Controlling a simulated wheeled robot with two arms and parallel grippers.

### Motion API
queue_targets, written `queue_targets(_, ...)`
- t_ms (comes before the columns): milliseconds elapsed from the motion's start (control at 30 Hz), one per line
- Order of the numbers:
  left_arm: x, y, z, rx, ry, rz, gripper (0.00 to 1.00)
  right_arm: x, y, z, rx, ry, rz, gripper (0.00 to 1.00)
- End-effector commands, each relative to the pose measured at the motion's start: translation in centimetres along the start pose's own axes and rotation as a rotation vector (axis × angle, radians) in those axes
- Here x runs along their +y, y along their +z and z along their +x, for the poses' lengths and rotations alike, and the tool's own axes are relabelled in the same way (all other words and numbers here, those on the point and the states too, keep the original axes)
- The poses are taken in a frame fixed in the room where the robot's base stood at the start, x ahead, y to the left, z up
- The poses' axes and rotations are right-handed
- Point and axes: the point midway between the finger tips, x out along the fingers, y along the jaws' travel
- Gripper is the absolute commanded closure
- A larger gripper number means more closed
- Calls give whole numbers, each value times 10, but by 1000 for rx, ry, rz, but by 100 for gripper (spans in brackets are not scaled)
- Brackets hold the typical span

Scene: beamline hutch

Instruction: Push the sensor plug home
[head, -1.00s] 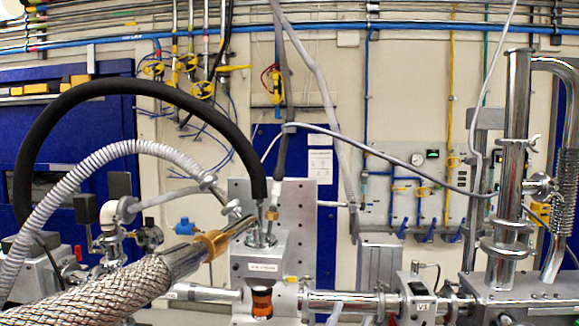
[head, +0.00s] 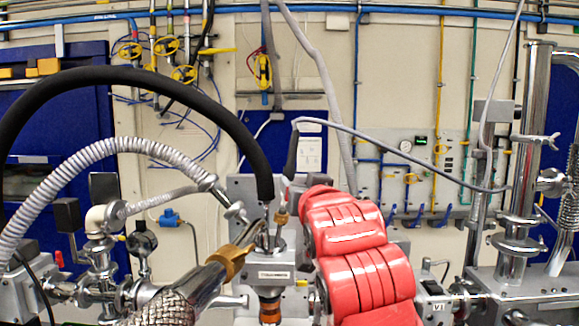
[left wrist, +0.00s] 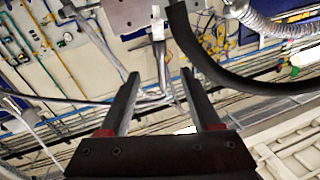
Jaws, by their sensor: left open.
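The sensor plug (head: 291,160) is dark grey and slim, with a thin grey cable from its top. It stands slightly tilted above the top of a metal block (head: 270,268), with a brass-coloured part at its lower end. I cannot tell how deep it sits. My red left arm reaches up just right of the plug in the head view and hides part of the block's surroundings. In the left wrist view my left gripper (left wrist: 160,74) is open, with two dark fingers apart and nothing held. A pale fitting (left wrist: 158,25) shows beyond the fingertips. My right gripper is not in view.
A thick black hose (head: 120,75) arches over to the block, close left of the plug. A braided line with a brass collar (head: 229,262) comes from the lower left. A ribbed white hose (head: 75,172) lies left. Steel vacuum pipes (head: 520,190) stand at right.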

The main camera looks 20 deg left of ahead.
Motion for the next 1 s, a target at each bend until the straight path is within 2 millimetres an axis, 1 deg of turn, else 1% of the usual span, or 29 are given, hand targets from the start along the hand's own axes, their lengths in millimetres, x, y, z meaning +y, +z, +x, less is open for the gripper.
queue_targets(33,-2,-2,9,-3,-3,4,36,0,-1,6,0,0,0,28)
queue_targets(167,-3,-4,37,-3,-5,5,36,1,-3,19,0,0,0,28)
queue_targets(400,-2,-6,95,-1,-4,4,36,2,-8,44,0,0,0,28)
queue_targets(500,-2,-5,118,-2,-4,6,36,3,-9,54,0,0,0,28)
queue_targets(600,-2,-4,136,-1,-3,3,36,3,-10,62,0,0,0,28)
queue_targets(700,-1,-4,150,1,-2,4,36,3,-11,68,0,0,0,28)
queue_targets(800,-1,-2,158,1,-1,2,36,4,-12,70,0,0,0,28)
queue_targets(1000,0,-1,162,3,-1,0,36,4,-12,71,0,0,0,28)
